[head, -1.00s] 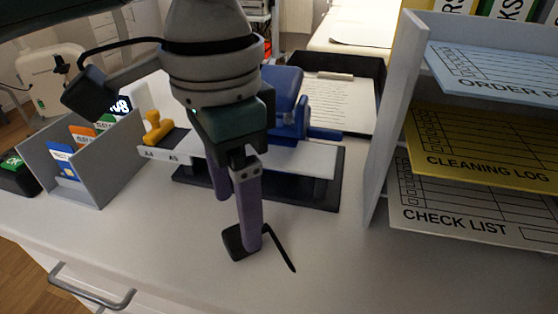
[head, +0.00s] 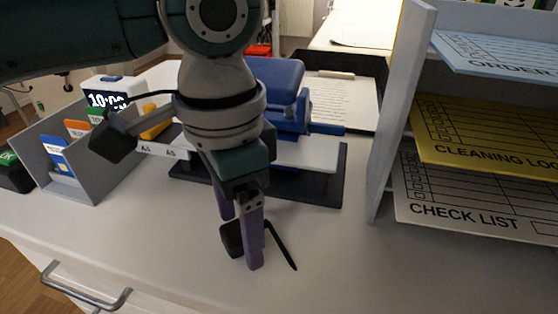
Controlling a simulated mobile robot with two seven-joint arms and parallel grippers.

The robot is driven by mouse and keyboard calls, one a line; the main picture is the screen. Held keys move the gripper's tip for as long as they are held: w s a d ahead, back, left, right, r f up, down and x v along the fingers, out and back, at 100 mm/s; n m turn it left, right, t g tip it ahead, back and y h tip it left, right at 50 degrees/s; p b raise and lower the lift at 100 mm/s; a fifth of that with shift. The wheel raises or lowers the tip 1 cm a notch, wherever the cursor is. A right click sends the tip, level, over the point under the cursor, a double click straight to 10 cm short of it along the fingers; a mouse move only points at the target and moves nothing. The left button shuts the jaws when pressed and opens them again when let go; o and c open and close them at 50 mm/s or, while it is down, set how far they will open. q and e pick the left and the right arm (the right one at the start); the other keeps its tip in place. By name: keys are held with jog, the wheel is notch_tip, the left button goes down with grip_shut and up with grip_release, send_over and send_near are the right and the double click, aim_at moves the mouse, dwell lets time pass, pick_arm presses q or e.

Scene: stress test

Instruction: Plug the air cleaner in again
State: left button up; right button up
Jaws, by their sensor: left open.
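A small black plug-like piece (head: 230,238) lies on the white counter (head: 330,262), with a thin black cord (head: 282,248) to its right. The cord's link to the piece is hidden behind a finger. My left gripper (head: 240,238) has purple fingers and points down at this piece. The fingers are apart. The nearer finger overlaps the piece's right edge in the picture; I cannot tell whether they touch. My right gripper is not in view. No air cleaner or socket can be made out.
A blue hole punch (head: 285,98) on a dark base stands behind my gripper. A drawer handle (head: 88,296) is below.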

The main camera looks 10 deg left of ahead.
pick_arm(q)
jog(key=shift+c, duration=0.2)
grip_shut()
dwell(0.3)
notch_tip(320, 180, up, 20)
jog(key=p, duration=0.5)
jog(key=shift+p, duration=0.3)
